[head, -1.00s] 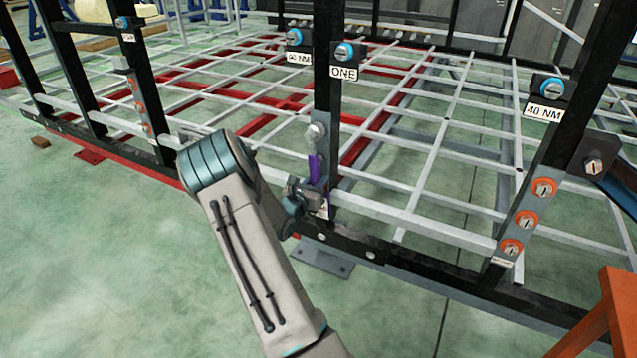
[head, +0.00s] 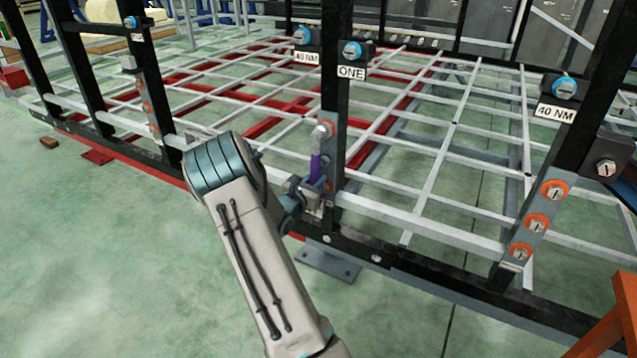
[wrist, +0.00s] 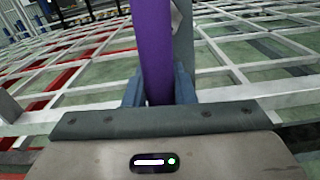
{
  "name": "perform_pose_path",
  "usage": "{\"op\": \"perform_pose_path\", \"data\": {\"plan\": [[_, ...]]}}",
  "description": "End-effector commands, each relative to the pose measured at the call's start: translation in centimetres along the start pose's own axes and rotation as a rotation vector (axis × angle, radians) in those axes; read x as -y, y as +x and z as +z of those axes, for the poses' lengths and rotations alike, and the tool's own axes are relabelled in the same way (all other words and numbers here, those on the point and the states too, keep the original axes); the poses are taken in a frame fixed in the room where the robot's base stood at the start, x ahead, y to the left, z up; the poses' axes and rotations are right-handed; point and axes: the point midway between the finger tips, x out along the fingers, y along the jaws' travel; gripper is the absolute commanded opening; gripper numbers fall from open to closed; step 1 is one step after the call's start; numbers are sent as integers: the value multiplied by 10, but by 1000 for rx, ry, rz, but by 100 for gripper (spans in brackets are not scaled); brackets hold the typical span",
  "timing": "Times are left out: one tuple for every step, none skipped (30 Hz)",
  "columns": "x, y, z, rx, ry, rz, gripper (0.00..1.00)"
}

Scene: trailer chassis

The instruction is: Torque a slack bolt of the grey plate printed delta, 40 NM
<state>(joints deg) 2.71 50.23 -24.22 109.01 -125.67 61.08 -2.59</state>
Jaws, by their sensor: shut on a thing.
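My gripper (head: 313,192) is shut on a purple-handled tool (head: 316,168) beside the middle black post. In the wrist view the purple handle (wrist: 152,45) stands nearly upright between my blue fingers. The tool's grey head is at the upper part of a grey plate on that post, with a bit of orange ring (head: 329,128) showing beside it. Whether the head is seated on a bolt I cannot tell. The plate's lower part and print are hidden or too small to read. Another grey plate (head: 538,207) on the right post carries orange-ringed bolts; its print is unreadable.
Blue-faced dials sit above signs reading 40 NM (head: 305,57) and ONE (head: 352,72) at the middle post, and 40 NM (head: 556,113) at the right post. A white-barred frame spreads behind. An orange stand (head: 610,325) is at the lower right.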

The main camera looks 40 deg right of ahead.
Motion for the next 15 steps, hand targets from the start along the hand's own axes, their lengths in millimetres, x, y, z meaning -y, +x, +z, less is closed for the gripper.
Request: {"op": "perform_pose_path", "data": {"plan": [[-1,0,2,4,7,0,0],[-1,0,2,4,7,0,0],[-1,0,2,4,7,0,0],[-1,0,2,4,7,0,0],[-1,0,2,4,7,0,0],[-1,0,2,4,7,0,0],[-1,0,2,4,7,0,0],[-1,0,2,4,7,0,0],[-1,0,2,4,8,0,0],[-1,0,2,4,9,0,0],[-1,0,2,4,11,0,0],[-2,0,2,5,15,0,0],[-3,0,2,5,19,0,0],[-4,1,2,5,24,0,0],[-5,1,2,5,33,0,0]]}}
